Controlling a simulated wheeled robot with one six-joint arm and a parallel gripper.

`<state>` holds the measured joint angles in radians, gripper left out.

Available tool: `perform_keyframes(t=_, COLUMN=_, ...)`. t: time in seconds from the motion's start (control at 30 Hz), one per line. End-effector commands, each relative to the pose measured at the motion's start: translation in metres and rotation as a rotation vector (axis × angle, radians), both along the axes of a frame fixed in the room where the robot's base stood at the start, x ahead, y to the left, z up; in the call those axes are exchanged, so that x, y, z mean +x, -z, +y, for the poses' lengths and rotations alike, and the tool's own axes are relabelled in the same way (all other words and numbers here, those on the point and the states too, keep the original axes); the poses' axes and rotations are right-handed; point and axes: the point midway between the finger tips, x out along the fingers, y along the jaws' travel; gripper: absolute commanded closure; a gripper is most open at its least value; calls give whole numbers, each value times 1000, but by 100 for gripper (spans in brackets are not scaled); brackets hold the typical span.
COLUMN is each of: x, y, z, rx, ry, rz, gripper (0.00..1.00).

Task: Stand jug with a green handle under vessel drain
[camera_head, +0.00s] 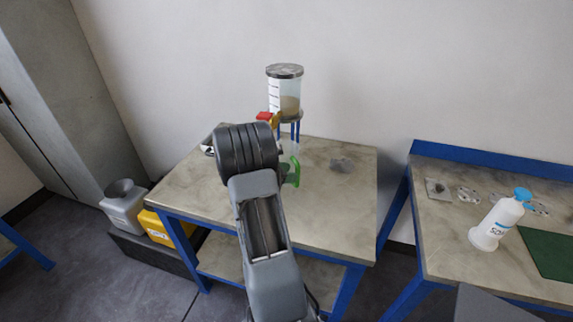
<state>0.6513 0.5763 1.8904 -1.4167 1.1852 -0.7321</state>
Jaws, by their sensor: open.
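The vessel (285,92) is a clear cylinder with a grey flanged lid and sandy contents low inside. It stands on a blue-legged stand at the back of the middle table. A red and brass drain valve (268,117) shows at its lower left. The jug's green handle (294,173) shows just right of my dark wrist, below the vessel in the picture. The jug's body is mostly hidden behind my arm. My gripper (283,168) is open close beside the handle, its jaws largely hidden by the wrist. I cannot tell whether it touches the handle.
A white bottle with a blue cap (499,222) and a green mat (555,250) are on the right bench. Grey and yellow canisters (168,228) stand at the left.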

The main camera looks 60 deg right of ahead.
Motion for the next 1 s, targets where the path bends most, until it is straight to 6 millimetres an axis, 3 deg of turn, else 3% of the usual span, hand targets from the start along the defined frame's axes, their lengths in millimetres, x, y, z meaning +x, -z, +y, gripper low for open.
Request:
perform_keyframes(t=0.3, x=-20, y=12, z=-28, rx=1, ry=4, rz=0, gripper=52)
perform_keyframes(t=0.6, x=-21, y=14, z=-30, rx=0, ry=1, rz=0, gripper=52)
perform_keyframes(t=1.0, x=-21, y=13, z=-30, rx=0, ry=1, rz=0, gripper=90)
